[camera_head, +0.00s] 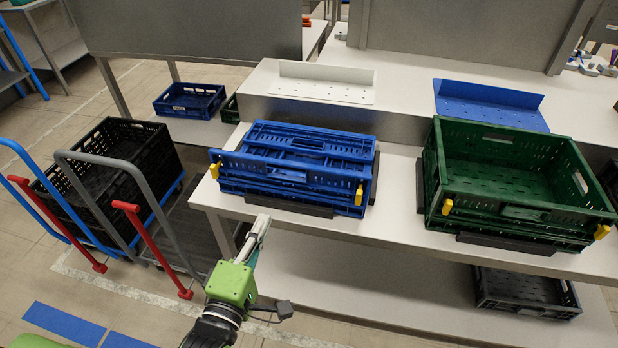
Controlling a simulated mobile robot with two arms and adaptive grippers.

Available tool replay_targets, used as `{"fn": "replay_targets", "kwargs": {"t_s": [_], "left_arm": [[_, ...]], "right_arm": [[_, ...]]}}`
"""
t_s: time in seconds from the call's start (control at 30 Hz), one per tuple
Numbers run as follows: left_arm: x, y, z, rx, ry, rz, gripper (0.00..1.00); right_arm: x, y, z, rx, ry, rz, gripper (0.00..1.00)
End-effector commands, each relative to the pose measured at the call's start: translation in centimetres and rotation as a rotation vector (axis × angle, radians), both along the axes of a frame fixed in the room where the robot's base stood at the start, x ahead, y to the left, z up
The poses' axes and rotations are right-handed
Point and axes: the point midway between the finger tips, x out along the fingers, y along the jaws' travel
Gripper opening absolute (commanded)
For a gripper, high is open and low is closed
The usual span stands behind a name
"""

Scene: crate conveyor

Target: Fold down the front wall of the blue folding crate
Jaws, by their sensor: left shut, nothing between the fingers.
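The blue folding crate (290,195) sits on the white table in the middle of the view. It is low. Its front wall (280,172) stands up along the near side, leaning a little, with a yellow latch (215,170) at its left end and another (359,195) at its right end. Behind it, other blue panels lie folded down in the crate. My left gripper (262,222) is shut and empty, in front of and below the crate's near side, apart from it. My right gripper is not in view.
A green crate (520,212) with upright walls stands on the table at right. Dark stops (290,206) lie along the blue crate's front. Black crates on carts with red handles (155,245) stand at left. A dark folded crate (525,290) is on the lower shelf.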

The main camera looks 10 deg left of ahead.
Motion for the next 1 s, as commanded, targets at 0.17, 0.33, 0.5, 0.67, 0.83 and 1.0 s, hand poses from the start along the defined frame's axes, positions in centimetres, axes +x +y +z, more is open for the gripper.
{"fn": "replay_targets", "kwargs": {"t_s": [0.17,0.33,0.5,0.67,0.83,1.0], "left_arm": [[1.4,0.0,0.6,-0.008,-0.009,0.002,0.00],[4.4,-0.1,0.7,-0.007,-0.009,0.001,0.00],[8.0,-0.3,0.7,-0.007,-0.009,0.001,0.00],[11.0,-0.4,0.6,-0.005,-0.007,0.001,0.00],[13.1,-0.5,0.4,-0.006,-0.005,0.001,0.00],[13.9,-0.5,0.3,-0.007,-0.005,0.001,0.00]], "right_arm": [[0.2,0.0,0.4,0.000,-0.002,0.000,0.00],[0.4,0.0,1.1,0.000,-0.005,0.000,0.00],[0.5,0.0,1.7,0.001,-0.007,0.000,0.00],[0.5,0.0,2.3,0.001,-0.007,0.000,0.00],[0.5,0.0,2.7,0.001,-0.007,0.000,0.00],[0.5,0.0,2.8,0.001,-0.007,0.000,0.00]]}}
